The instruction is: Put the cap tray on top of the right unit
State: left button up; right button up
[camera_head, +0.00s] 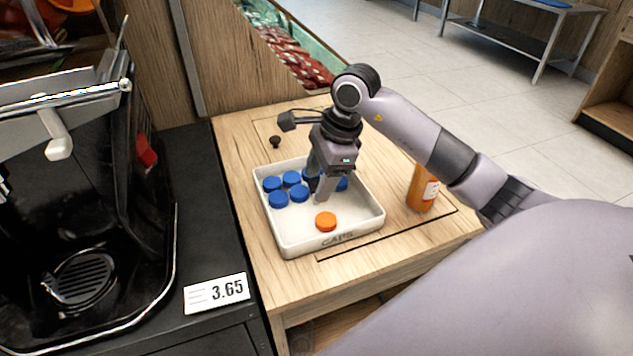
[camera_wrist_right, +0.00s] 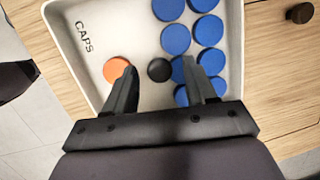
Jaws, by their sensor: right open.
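The cap tray (camera_head: 294,239) is a white rectangular tray marked CAPS on a wooden unit top, left of the orange bottle. It holds several blue caps (camera_head: 278,199) and an orange cap (camera_head: 326,221). The tray also shows in the right wrist view (camera_wrist_right: 92,62), where a black cap (camera_wrist_right: 159,69) is visible too. My right gripper (camera_head: 319,195) is open and points down into the tray. In the right wrist view its fingers (camera_wrist_right: 160,85) are spread, with the black cap showing between and beyond the tips. Contact with the caps cannot be told. My left gripper is out of view.
The wooden unit (camera_head: 236,172) has a dark knob (camera_head: 275,142) behind the tray and an orange bottle (camera_head: 422,188) to its right. A black juicer machine (camera_head: 85,285) and a 3.65 price card (camera_head: 216,292) are at the left.

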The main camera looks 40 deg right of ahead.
jog(key=p+v, duration=0.1)
jog(key=v, duration=0.9)
jog(key=shift+f, duration=0.1)
